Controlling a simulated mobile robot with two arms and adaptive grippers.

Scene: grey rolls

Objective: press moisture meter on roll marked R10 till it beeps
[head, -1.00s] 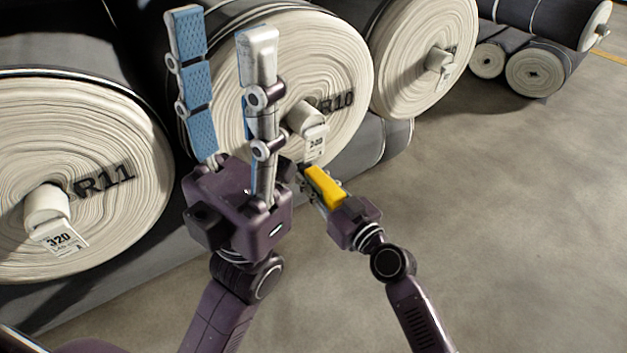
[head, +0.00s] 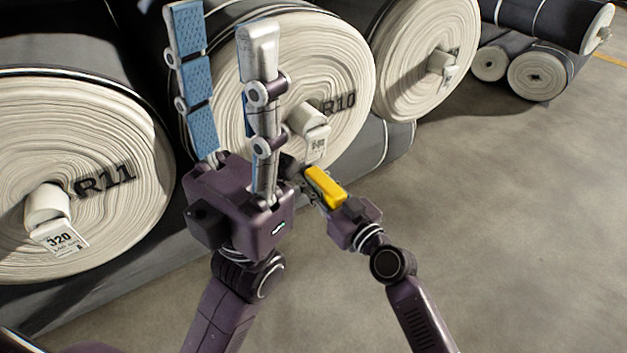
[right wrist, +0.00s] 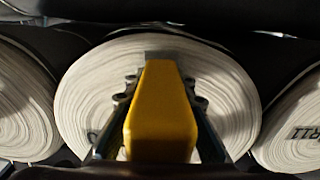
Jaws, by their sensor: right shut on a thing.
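The roll marked R10 (head: 345,60) lies in the middle of the head view, its pale wound end facing me and its black mark partly visible. My right gripper (head: 314,176) is shut on the yellow moisture meter (head: 325,188), low in front of R10's end. In the right wrist view the meter (right wrist: 162,110) points at the pale end of the middle roll (right wrist: 80,95). The meter's tip is hidden in the head view, and I cannot tell whether it touches the roll. My left gripper (head: 221,25) is open and empty, fingers upward, covering part of R10.
Roll R11 (head: 120,215) lies at left with a hanging tag (head: 60,238). R10's core bears a tag (head: 317,148) close above the meter. Another roll (head: 425,50) lies right of R10, with more rolls (head: 538,76) behind. The floor (head: 520,220) at right is clear.

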